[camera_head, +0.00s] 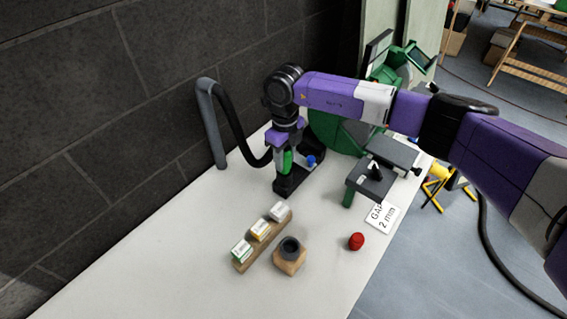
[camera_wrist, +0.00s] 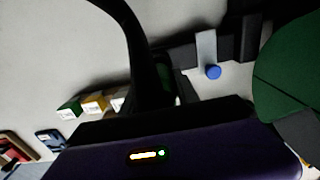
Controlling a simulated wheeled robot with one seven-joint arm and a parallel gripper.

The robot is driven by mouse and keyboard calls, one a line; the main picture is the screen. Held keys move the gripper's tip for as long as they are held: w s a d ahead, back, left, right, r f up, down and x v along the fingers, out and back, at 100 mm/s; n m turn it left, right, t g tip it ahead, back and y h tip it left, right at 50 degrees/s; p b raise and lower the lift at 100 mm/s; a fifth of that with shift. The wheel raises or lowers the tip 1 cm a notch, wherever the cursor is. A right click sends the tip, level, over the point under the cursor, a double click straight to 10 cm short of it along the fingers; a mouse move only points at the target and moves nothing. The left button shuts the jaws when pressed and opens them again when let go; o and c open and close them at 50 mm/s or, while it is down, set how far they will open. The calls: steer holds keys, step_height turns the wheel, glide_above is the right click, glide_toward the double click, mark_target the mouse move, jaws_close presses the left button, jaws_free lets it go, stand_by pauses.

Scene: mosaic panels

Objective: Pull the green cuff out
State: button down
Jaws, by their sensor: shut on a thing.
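The green cuff (camera_head: 287,161) is a short upright cylinder below my gripper (camera_head: 284,148) in the head view, at a dark stand (camera_head: 291,183) on the bench. My gripper points down and is shut on the cuff. A black hose (camera_head: 244,144) curves from a grey upright pipe down to the cuff's area. In the wrist view, a dim green patch of the cuff (camera_wrist: 164,77) shows beside the hose (camera_wrist: 143,50); the fingertips are hidden there. A blue knob (camera_head: 311,160) sits just right of the cuff. I cannot tell whether the cuff is still seated.
A green machine (camera_head: 327,128) stands close on the right, beside a dark block (camera_head: 371,181). A wooden rack with small cartons (camera_head: 259,230), a wooden block with a dark ring (camera_head: 289,247) and a red knob (camera_head: 356,241) stand in front. The bench's left front is clear.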

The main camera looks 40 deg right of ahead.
mark_target(285, 150)
steer(key=shift+r+p, duration=1.1)
steer(key=shift+r, duration=0.55)
steer(key=shift+r, duration=0.1)
steer(key=shift+r+p, duration=1.1)
steer(key=shift+r, duration=0.4)
steer(key=shift+r+p, duration=0.4)
steer(key=shift+r, duration=0.95)
steer(key=shift+a, duration=0.1)
